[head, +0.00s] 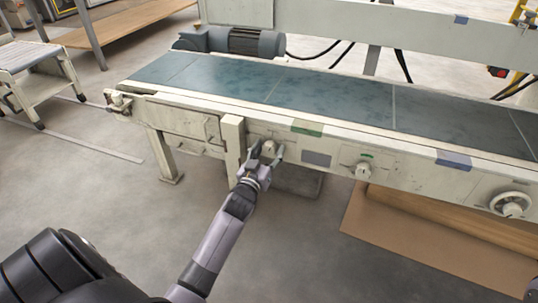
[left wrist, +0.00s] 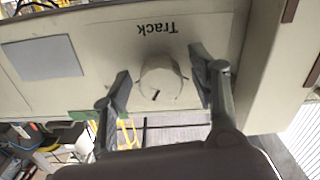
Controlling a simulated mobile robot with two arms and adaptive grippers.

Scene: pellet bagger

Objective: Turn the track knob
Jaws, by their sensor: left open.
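The track knob (left wrist: 160,82) is a round off-white knob with a dark mark, on the pale side panel of the conveyor. The word "Track" shows upside down beside it in the left wrist view. In the head view the knob (head: 269,147) sits on the side rail, right of an upright post. My left gripper (head: 266,153) is at the knob, open, with one finger on each side. In the left wrist view the left gripper's fingers (left wrist: 160,85) stand apart around the knob, and I cannot tell whether they touch it.
The conveyor belt (head: 340,98) runs above the panel. The upright post (head: 233,148) stands close left of the knob. Another knob (head: 362,171) and a handwheel (head: 511,205) sit farther right. A brown board (head: 420,245) lies on the floor. Open floor lies in front.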

